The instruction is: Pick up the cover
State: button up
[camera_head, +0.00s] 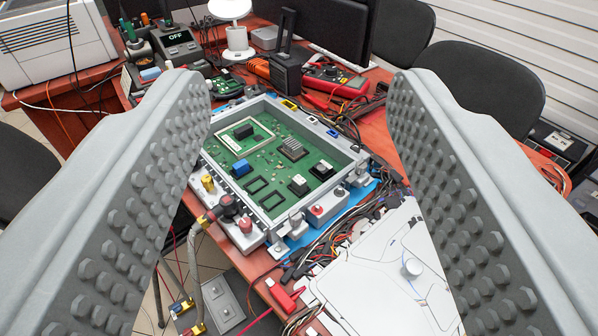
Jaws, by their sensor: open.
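My gripper (298,90) is open, with one grey studded finger on each side of the picture and nothing between them. The cover seems to be the flat white panel (375,285) with a small round knob (411,268), lying at the lower right of the table. The right finger hides part of its right side, and its lower edge runs out of the picture. An open grey housing (363,163) with a green circuit board (262,165) inside stands in the middle, beyond and left of the panel. The gripper touches neither.
Loose cables (372,222) lie between the housing and the panel. A hose with brass fittings (198,270) hangs at the housing's left front. A red multimeter (336,80), a soldering station (178,42) and a white lamp (237,40) stand behind. Black chairs (480,75) are at the right.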

aim_at(363, 290)
jog(key=k+j+z, duration=0.15)
jog(key=z, duration=0.25)
jog(key=k+j+z, duration=0.1)
jog(key=z, duration=0.3)
jog(key=k, duration=0.05)
